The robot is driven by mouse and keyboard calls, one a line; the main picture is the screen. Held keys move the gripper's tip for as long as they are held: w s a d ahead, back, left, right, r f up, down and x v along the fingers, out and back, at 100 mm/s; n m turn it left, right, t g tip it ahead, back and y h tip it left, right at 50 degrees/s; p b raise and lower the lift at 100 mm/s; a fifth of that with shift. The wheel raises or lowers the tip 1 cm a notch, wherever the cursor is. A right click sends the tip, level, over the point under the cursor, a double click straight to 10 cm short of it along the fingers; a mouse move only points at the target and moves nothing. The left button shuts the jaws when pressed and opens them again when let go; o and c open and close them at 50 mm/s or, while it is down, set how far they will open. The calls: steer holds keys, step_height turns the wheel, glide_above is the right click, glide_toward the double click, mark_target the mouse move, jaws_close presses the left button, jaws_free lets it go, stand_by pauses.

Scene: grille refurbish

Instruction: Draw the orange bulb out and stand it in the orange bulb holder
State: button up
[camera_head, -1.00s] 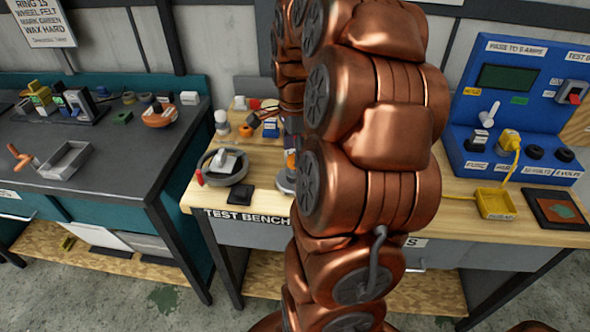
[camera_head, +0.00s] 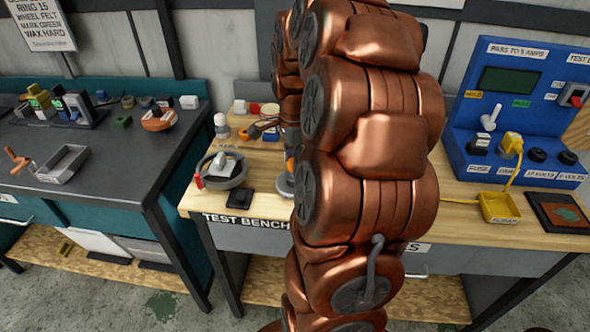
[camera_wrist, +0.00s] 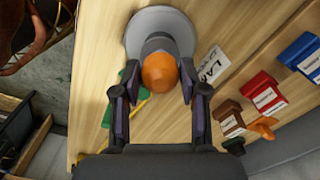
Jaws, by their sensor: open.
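The orange bulb (camera_wrist: 159,72) sits in a grey lamp stand with a round base (camera_wrist: 137,33) on the wooden bench, in the wrist view. My gripper (camera_wrist: 159,80) is open, with one dark finger on each side of the bulb. Small gaps seem to show between the fingers and the bulb; I cannot tell contact. In the head view my copper arm hides most of this spot; only the edge of the stand's base (camera_head: 285,184) shows beside it. I cannot make out which piece is the orange bulb holder.
Red (camera_wrist: 262,93), blue (camera_wrist: 305,55) and brown (camera_wrist: 229,118) labelled blocks stand right of the stand, beside a small orange piece (camera_wrist: 264,128). A printed card (camera_wrist: 211,64) lies near it. A blue test panel (camera_head: 520,120) and yellow tray (camera_head: 499,207) are at the right.

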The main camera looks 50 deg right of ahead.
steer(key=shift+c, duration=1.2)
steer(key=shift+r, duration=0.75)
steer(key=shift+r+p, duration=0.4)
steer(key=shift+r, duration=2.4)
steer(key=s+a+b, duration=0.5)
steer(key=s+a, duration=0.4)
steer(key=s, duration=0.3)
steer(key=shift+s+a, duration=0.35)
steer(key=shift+s, duration=0.05)
